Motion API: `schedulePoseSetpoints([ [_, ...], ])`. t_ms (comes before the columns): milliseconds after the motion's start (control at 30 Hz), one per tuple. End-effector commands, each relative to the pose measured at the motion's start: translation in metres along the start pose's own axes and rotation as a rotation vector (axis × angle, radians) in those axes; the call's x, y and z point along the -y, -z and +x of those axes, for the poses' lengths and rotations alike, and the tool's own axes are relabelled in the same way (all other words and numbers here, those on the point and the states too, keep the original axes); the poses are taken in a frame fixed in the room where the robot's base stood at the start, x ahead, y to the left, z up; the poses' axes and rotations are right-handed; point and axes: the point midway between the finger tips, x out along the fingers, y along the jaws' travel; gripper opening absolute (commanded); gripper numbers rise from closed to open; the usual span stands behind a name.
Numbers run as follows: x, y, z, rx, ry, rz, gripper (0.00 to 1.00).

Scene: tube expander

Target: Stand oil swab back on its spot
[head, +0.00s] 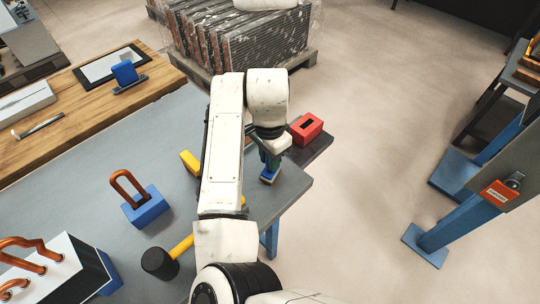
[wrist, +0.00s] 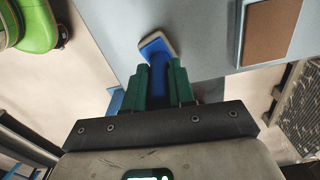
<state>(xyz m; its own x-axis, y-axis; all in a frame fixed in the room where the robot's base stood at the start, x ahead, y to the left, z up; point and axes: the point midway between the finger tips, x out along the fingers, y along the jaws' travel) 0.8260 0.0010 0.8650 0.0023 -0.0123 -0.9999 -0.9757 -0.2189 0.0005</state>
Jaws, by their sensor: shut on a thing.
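My gripper (head: 271,158) is over the right end of the grey bench (head: 95,165), below my bent arm. In the wrist view its two green fingers (wrist: 162,85) are shut on the oil swab (wrist: 155,58), a blue piece with a pale beige edge at its end. The swab also shows in the head view (head: 268,177), low and close to the bench top; I cannot tell whether it touches. Its upper part is hidden between the fingers. I cannot make out a marked spot for it.
A red box (head: 306,129) sits just beyond my gripper. A yellow-handled mallet (head: 160,262) and a blue block with an orange loop (head: 146,206) lie left of my arm. In the wrist view, a brown panel (wrist: 272,33) and a green rounded thing (wrist: 38,25) show above.

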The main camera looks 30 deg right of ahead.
Motion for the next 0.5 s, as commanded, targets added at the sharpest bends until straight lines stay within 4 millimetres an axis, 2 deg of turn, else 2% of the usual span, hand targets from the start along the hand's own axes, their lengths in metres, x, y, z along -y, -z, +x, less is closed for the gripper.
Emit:
schedulePoseSetpoints([
  [367, 0.0001, -0.0001, 0.0045, 0.000, 0.000, 0.000, 0.00],
  [400, 0.0001, -0.0001, 0.0045, 0.000, 0.000, 0.000, 0.28],
  [500, 0.0000, -0.0001, 0.0045, 0.000, 0.000, 0.000, 0.37],
])
